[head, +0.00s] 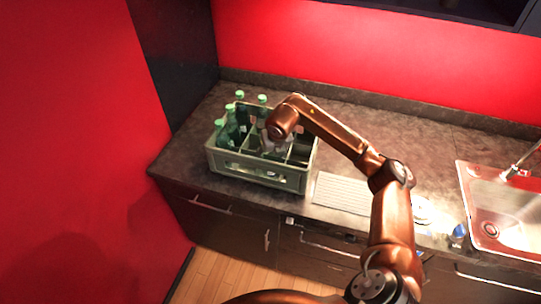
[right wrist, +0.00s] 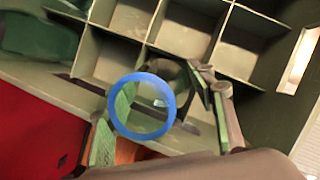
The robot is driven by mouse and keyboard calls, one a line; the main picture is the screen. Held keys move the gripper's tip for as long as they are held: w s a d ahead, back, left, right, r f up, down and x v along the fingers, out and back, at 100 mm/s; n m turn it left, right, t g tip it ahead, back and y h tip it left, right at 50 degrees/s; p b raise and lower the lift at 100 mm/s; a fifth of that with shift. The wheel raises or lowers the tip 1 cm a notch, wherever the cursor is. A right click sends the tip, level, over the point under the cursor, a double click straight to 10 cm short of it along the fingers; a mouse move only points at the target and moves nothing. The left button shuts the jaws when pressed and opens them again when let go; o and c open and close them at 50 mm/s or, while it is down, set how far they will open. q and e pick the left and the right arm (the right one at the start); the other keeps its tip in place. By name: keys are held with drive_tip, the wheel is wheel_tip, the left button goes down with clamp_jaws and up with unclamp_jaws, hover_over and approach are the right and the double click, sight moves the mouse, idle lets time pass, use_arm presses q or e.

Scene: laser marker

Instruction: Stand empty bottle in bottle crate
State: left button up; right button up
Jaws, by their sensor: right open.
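The grey-green bottle crate (head: 254,172) stands on the counter near its left end. Several green bottles (head: 221,133) stand upright in its left part. My right gripper (head: 272,143) is over the middle of the crate, pointing down. In the right wrist view its green-padded fingers (right wrist: 160,90) are apart, above the crate's dividers (right wrist: 155,22). A blue ring (right wrist: 142,76) shows between the fingers, with a small pale spot inside it. I cannot tell whether the ring belongs to a bottle. A dark rounded shape lies behind it. My left gripper is out of view.
A white ridged drainboard (head: 342,193) lies right of the crate. The steel sink (head: 515,207) is at the far right, with a small blue-topped object (head: 459,231) near the front edge. The counter behind and right of the crate is clear. A red wall (head: 80,130) stands left.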

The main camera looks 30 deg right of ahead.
drive_tip(key=v, duration=1.3)
drive_tip(key=shift+w+a, duration=0.1)
drive_tip(key=shift+w, duration=0.05)
